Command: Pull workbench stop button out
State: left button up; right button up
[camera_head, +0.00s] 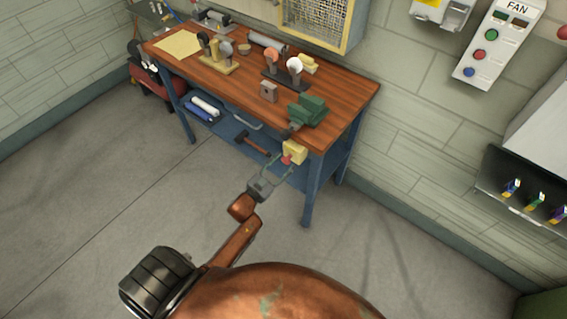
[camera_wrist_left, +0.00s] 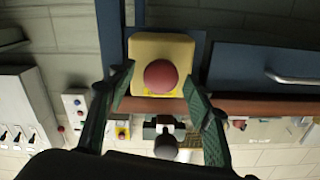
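The workbench stop button is a red round knob (camera_head: 286,160) on a yellow box (camera_head: 296,150) at the front right corner of the workbench (camera_head: 349,104). In the left wrist view the red knob (camera_wrist_left: 161,76) faces the camera, in front of the yellow box (camera_wrist_left: 150,48). My left gripper (camera_head: 280,164) is open, its green fingers pointing at the box. In the wrist view its fingertips (camera_wrist_left: 158,80) lie on either side of the knob, with gaps showing between them and the knob. Contact with the box cannot be told. My right gripper is not in view.
A green vise (camera_head: 309,110) stands on the bench just above the box. A hammer (camera_head: 252,142) lies on the blue lower shelf. A blue bench leg (camera_head: 308,195) is close below the box. The floor in front (camera_head: 120,180) is clear. A FAN panel (camera_head: 497,45) hangs on the wall.

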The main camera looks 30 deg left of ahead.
pick_arm(q)
jog(key=shift+s, duration=0.1)
jog(key=s+a, duration=0.1)
jog(key=s, duration=1)
jog(key=shift+s, duration=0.35)
jog(key=shift+f, duration=0.1)
